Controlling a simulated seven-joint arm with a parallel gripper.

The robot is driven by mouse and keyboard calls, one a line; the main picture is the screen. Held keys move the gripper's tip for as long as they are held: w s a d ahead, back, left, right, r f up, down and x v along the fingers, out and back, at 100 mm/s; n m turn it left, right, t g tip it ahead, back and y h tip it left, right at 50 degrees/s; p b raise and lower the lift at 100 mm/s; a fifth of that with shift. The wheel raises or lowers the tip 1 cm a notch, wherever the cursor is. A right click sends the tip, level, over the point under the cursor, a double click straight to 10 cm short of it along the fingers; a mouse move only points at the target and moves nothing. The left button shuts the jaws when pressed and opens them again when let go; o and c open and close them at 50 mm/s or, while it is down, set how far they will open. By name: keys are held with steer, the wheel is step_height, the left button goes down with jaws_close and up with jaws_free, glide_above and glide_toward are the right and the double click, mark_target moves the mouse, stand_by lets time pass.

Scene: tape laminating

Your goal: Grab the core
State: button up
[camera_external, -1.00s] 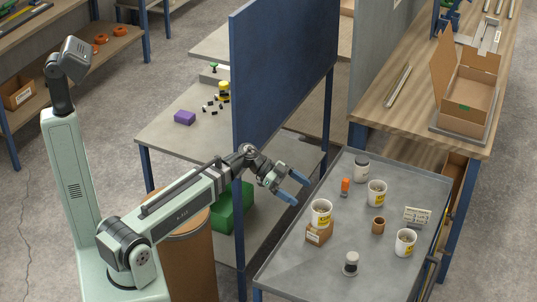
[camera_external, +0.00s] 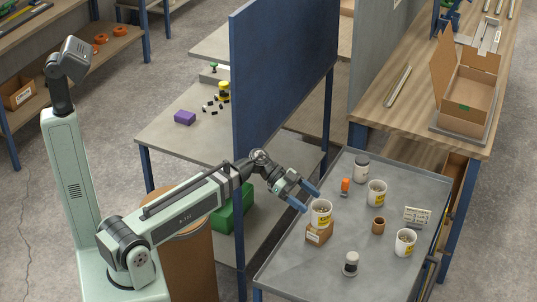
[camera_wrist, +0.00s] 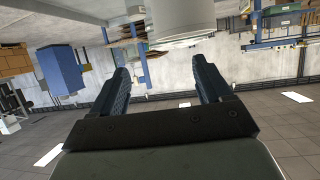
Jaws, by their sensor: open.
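The core appears to be the small brown cardboard ring (camera_external: 379,225), standing on the grey tray table among white cups. My gripper (camera_external: 311,198) is open and empty, to the left of the core and well apart from it. Its blue fingers are just above and left of a white cup (camera_external: 321,212) that stands on a small cardboard box (camera_external: 319,235). In the wrist view both fingers (camera_wrist: 160,68) are spread, with nothing between them. A large pale round body (camera_wrist: 180,22) shows beyond them, probably the near cup. I cannot make out the core there.
More white cups stand behind (camera_external: 377,192) and to the right (camera_external: 405,242) of the core. Lidded jars stand at the back (camera_external: 361,170) and front (camera_external: 351,264). An orange item (camera_external: 345,186) and a label card (camera_external: 417,216) are nearby. A blue panel (camera_external: 285,75) rises behind my arm.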

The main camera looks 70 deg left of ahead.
steer(key=w+d+r+m+g+h, duration=0.1)
steer(key=w+d+r+m+g, duration=0.15)
steer(key=w+d, duration=0.7)
steer(key=w+d+m+g+y, duration=0.2)
steer(key=w+d+m+g, duration=0.1)
steer(key=w+d, duration=0.6)
steer(key=m+g+y, duration=0.3)
steer(key=m+y, duration=0.1)
steer(key=y, duration=0.5)
glide_above(380, 221)
step_height(380, 221, down, 3)
step_height(380, 221, down, 14)
steer(key=shift+r, duration=0.1)
steer(key=c, duration=1.1)
